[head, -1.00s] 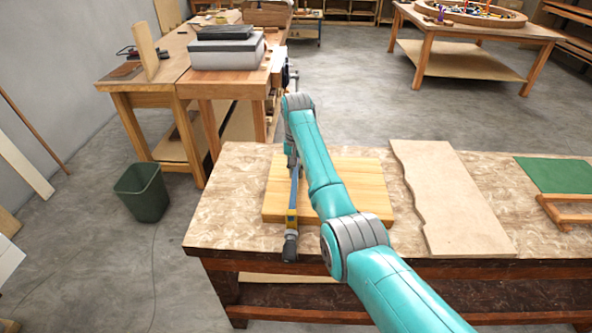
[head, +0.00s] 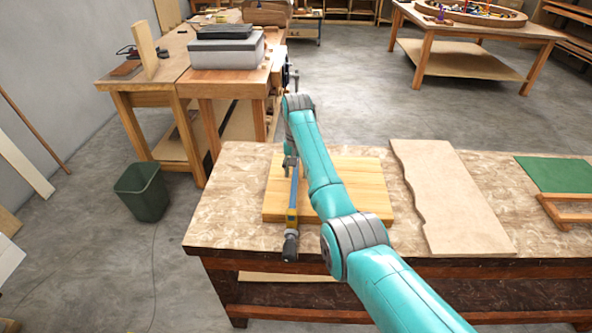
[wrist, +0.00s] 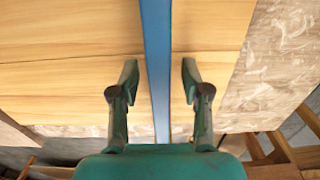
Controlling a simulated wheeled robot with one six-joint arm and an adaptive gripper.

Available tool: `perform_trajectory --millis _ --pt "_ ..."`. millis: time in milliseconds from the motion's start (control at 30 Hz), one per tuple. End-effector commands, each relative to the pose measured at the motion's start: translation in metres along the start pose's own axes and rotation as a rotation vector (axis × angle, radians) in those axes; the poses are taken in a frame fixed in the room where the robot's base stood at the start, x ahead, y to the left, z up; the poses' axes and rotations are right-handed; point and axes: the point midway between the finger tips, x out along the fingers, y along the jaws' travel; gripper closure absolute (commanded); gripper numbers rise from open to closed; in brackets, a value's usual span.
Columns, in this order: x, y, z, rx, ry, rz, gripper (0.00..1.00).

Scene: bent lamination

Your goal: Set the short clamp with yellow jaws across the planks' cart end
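The clamp's blue bar (head: 294,190) lies across the left end of the light wooden planks (head: 362,190) on the bench. The far jaw is hidden by my arm. My gripper (head: 289,163) is above the bar near the planks' far side. In the wrist view my gripper (wrist: 157,75) is open, with one finger on each side of the blue bar (wrist: 158,50) and a gap on both sides. The planks (wrist: 70,60) lie beneath.
The bench top (head: 228,205) is bare left of the planks. A wavy-edged board (head: 450,195) lies to their right, with a green panel (head: 555,175) beyond. A green bin (head: 142,193) stands on the floor at left. Another bench with a grey case (head: 226,52) stands behind.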

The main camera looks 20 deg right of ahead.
Motion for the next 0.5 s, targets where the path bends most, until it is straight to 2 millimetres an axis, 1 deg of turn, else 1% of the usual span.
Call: perform_trajectory --millis 167,267,367,500 --pt "0.001 0.0 0.0 0.0 -0.001 0.0 0.53" --pt "-0.004 0.0 0.0 0.0 0.0 0.0 0.53" --pt "-0.015 0.0 -0.001 0.0 0.002 -0.001 0.53" --pt "-0.038 0.0 -0.001 0.0 0.002 -0.001 0.53"
